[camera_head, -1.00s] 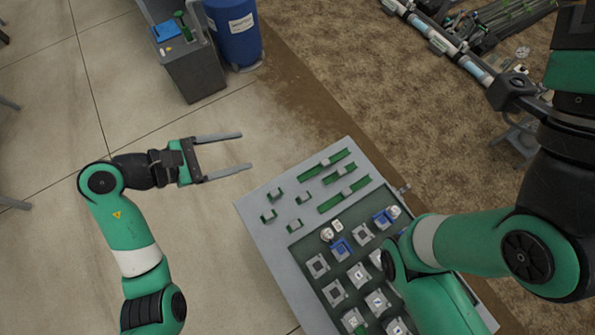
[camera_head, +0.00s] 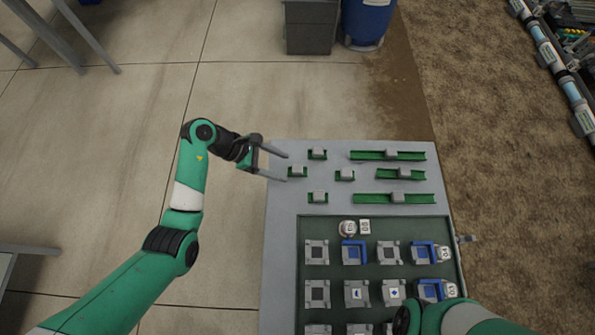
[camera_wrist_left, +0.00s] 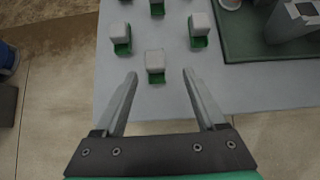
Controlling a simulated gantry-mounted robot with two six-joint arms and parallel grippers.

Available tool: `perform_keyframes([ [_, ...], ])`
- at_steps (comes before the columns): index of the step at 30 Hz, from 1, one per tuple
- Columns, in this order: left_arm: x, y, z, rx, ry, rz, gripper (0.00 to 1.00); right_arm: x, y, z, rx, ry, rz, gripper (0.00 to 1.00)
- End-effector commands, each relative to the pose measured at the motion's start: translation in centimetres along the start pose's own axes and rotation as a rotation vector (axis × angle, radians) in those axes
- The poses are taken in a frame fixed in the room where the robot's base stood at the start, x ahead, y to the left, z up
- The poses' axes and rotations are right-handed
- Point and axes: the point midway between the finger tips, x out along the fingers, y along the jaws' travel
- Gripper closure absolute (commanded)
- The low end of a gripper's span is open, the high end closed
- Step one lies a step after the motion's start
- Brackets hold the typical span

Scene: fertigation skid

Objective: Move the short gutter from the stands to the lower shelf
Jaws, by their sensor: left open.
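Green channel pieces lie on the grey table top (camera_head: 283,235): two long ones (camera_head: 370,156), a shorter one (camera_head: 384,174) and several tiny ones, each with a pale block on it. I cannot tell whether the shorter one is the short gutter; no lower shelf is clearly identifiable. My left gripper (camera_head: 284,167) is open and empty at the table's left edge, its fingertips pointing toward a tiny green piece (camera_head: 297,177). In the left wrist view a pale block (camera_wrist_left: 155,60) on a green piece sits just beyond the open fingertips (camera_wrist_left: 159,75).
A dark green panel (camera_head: 311,228) with grey and blue square fixtures fills the table's front. A grey bin (camera_head: 310,28) and a blue barrel (camera_head: 367,20) stand behind. A pale pipe (camera_head: 553,55) runs at far right.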

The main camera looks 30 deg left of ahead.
Motion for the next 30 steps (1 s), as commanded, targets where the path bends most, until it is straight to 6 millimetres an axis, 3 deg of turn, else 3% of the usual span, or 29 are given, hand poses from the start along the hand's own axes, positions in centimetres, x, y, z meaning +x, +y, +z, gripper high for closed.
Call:
perform_keyframes([
  [1, 0.8, 0.0, -0.1, 0.001, 0.0, -0.001, 0.28, -0.4, 0.0, 0.4, 0.0, 0.0, 0.0, 0.0],
  [8, 1.7, 0.1, 0.0, 0.001, -0.001, 0.0, 0.28, -0.7, 0.0, 0.7, 0.0, 0.0, 0.0, 0.0],
  [16, 6.0, 0.8, 0.5, 0.002, 0.0, 0.0, 0.28, -2.6, 0.0, 2.4, 0.0, -0.001, 0.0, 0.0],
  [24, 6.2, 0.8, 0.8, 0.0, -0.001, 0.002, 0.28, -2.5, 0.0, 2.3, 0.0, 0.0, 0.0, 0.0],
  [30, 6.2, 0.8, 0.7, 0.0, -0.001, 0.001, 0.64, -2.5, 0.0, 2.3, 0.0, 0.0, 0.0, 0.0],
])
